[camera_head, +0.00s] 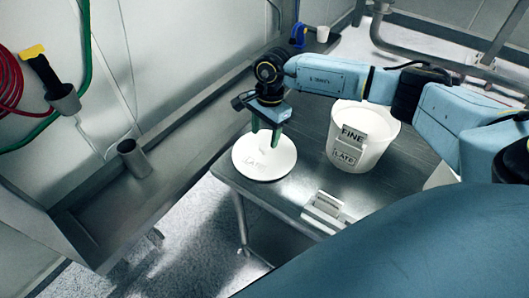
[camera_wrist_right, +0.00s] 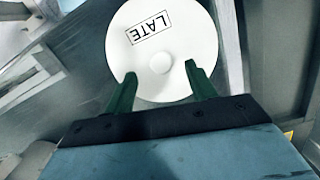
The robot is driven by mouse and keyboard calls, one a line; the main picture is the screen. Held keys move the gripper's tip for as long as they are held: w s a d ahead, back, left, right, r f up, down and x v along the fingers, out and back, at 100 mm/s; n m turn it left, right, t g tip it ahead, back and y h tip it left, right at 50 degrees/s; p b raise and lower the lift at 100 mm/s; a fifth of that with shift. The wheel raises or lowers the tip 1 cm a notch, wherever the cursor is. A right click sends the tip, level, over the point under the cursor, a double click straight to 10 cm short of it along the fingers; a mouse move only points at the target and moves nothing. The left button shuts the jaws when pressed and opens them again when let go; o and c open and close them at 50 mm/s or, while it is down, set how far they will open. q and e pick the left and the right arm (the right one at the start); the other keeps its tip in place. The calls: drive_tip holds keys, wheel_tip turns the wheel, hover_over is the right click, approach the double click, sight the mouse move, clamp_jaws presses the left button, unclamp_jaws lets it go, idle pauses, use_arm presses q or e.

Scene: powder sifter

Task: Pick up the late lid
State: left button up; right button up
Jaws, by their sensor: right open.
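The late lid (camera_head: 264,160) is a white round disc marked LATE, lying flat on the near left corner of the metal table in the head view. It has a small round knob, which shows in the right wrist view on the lid (camera_wrist_right: 190,45). My right gripper (camera_head: 268,138) points down over the lid. In the right wrist view its two green fingers (camera_wrist_right: 160,78) are apart, one on each side of the knob, and nothing is held between them. I cannot tell the exact height of the fingertips above the lid. My left gripper is not in view.
A white bucket (camera_head: 373,150) labelled FINE and LATE stands on the table (camera_head: 290,190), right of the lid. A small label holder (camera_head: 323,207) sits near the front edge. A metal cup (camera_head: 132,158) stands on the left ledge.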

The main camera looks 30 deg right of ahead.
sight(264, 145)
wheel_tip(264, 145, down, 4)
drive_tip(key=shift+f, duration=0.1)
clamp_jaws()
idle(0.5)
